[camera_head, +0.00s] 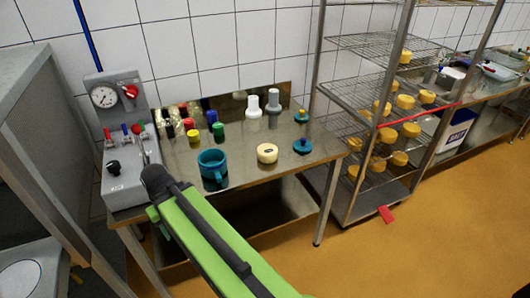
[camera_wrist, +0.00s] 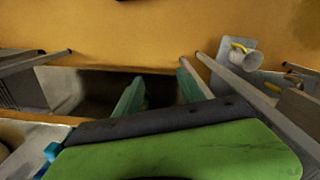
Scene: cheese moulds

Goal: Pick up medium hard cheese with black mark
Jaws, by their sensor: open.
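A pale round cheese with a black mark on top (camera_head: 267,152) lies on the steel table (camera_head: 245,172), right of the middle, in the head view. I cannot make it out in the wrist view. My gripper (camera_wrist: 162,88) shows in the wrist view as two green fingers held apart, with nothing between them. In the head view, my green arm reaches up from the bottom to the table's front left, and I cannot make out the fingers there. The arm's end is left of the cheese and apart from it.
A teal mug (camera_head: 212,168) stands left of the cheese, and a teal lidded thing (camera_head: 302,146) lies to its right. Coloured bottles and grey moulds stand behind. A gauge box (camera_head: 125,150) is at the left. A wire rack (camera_head: 350,205) with several yellow cheeses stands right.

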